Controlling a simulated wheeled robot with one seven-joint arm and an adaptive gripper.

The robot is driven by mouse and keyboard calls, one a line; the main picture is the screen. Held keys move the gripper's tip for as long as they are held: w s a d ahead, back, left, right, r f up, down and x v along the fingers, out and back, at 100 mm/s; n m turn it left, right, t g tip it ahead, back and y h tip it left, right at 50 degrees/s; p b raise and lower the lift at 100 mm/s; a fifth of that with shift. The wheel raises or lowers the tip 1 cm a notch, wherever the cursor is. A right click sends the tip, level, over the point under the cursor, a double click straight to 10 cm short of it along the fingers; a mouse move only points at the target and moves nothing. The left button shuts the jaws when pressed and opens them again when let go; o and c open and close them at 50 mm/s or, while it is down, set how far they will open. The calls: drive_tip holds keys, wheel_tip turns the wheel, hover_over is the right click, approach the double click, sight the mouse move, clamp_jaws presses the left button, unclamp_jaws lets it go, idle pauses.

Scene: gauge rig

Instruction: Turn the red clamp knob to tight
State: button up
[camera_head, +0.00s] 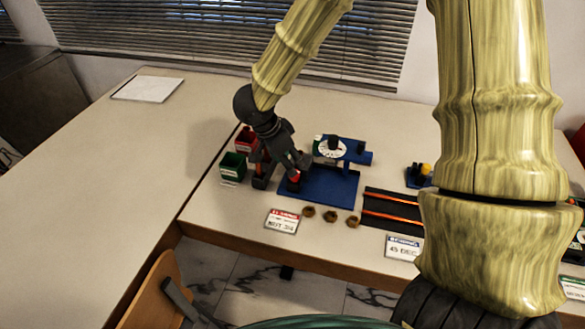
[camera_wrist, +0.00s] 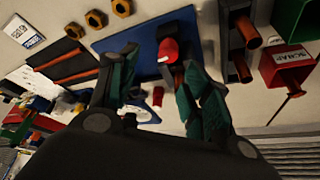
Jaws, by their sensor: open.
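The red clamp knob (camera_head: 294,178) sits at the left end of the blue base plate (camera_head: 325,187), partly hidden by my gripper (camera_head: 298,167). In the wrist view the red knob (camera_wrist: 168,50) shows near the tips of my gripper (camera_wrist: 160,62), on a dark block on the blue plate (camera_wrist: 142,38). My fingers are apart, one on each side of the knob's line in the picture. I see no clear contact, and cannot tell the gap in depth. A white-faced gauge (camera_head: 331,147) stands behind on the plate. I cannot read the knob's setting.
A red bin (camera_head: 246,137) and a green bin (camera_head: 233,165) stand left of my gripper. Brass nuts (camera_head: 330,216) and a label card (camera_head: 282,221) lie in front. A black tray with orange rods (camera_head: 385,212) is to the right.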

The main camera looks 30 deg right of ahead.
drive_tip(key=f, duration=0.2)
drive_tip(key=w+d+f, duration=0.1)
drive_tip(key=f, duration=0.1)
drive_tip(key=w+d+f, duration=0.1)
drive_tip(key=f, duration=0.1)
drive_tip(key=shift+w, duration=0.1)
drive_tip(key=shift+s+d+f, duration=0.2)
drive_tip(key=shift+s, duration=0.3)
drive_tip(key=shift+w+f, duration=0.3)
drive_tip(key=shift+f, duration=0.05)
drive_tip(key=shift+s+r, duration=0.15)
drive_tip(key=shift+s, duration=0.05)
drive_tip(key=shift+c, duration=1.2)
drive_tip(key=c, duration=0.8)
